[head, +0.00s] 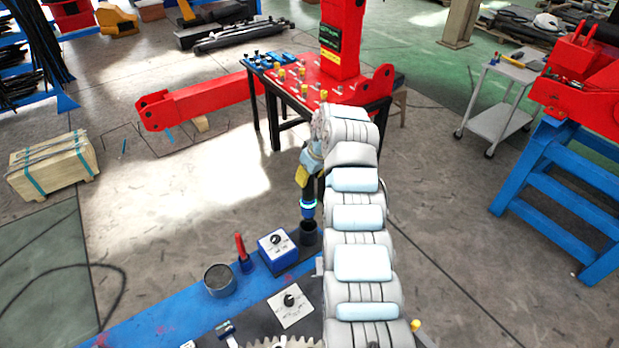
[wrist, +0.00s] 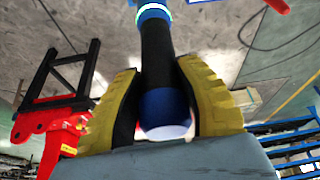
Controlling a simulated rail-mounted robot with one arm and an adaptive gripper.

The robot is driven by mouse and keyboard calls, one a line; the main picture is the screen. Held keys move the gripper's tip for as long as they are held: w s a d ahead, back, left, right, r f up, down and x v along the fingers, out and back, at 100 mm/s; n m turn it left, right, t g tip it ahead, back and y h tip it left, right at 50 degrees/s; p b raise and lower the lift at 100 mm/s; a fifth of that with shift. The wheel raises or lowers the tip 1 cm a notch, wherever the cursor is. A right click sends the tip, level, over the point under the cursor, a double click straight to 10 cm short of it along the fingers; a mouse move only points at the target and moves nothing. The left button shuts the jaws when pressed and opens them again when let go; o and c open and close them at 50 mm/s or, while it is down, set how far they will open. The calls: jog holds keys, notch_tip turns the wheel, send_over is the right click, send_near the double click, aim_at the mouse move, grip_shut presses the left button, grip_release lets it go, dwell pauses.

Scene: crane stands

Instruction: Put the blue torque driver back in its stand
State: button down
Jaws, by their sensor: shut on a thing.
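The torque driver has a black body and blue parts, with a glowing ring at its lower end (head: 308,206); it also shows in the wrist view (wrist: 158,55). My gripper (head: 304,177) is shut on it near its blue end; yellow pads press both sides in the wrist view (wrist: 165,95). The driver hangs nearly upright in the head view. A dark round cup (head: 309,236), which looks like the stand, is just below the driver's lower end. I cannot tell whether the tip is inside its mouth. My arm covers the area to the right.
On the blue-edged bench, a blue box with a knob (head: 277,252) stands left of the cup. Further left are a red-handled tool (head: 242,252) and an open grey can (head: 220,280). A white knob panel (head: 291,307) is nearer. A red-topped table (head: 312,92) stands beyond.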

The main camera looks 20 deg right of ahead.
aim_at(310, 197)
jog(key=shift+n+b, duration=0.4)
jog(key=shift+b, duration=0.05)
jog(key=shift+f, duration=0.2)
dwell(0.5)
jog(key=shift+f+b, duration=0.35)
jog(key=shift+f, duration=0.35)
jog(key=shift+f+b, duration=0.5)
jog(key=shift+f, duration=1.25)
jog(key=shift+f+b, duration=0.3)
jog(key=shift+f, duration=0.05)
jog(key=shift+f+b, duration=0.65)
jog(key=shift+f, duration=0.9)
jog(key=c, duration=0.7)
grip_release()
jog(key=shift+w, duration=0.1)
jog(key=shift+o, duration=0.2)
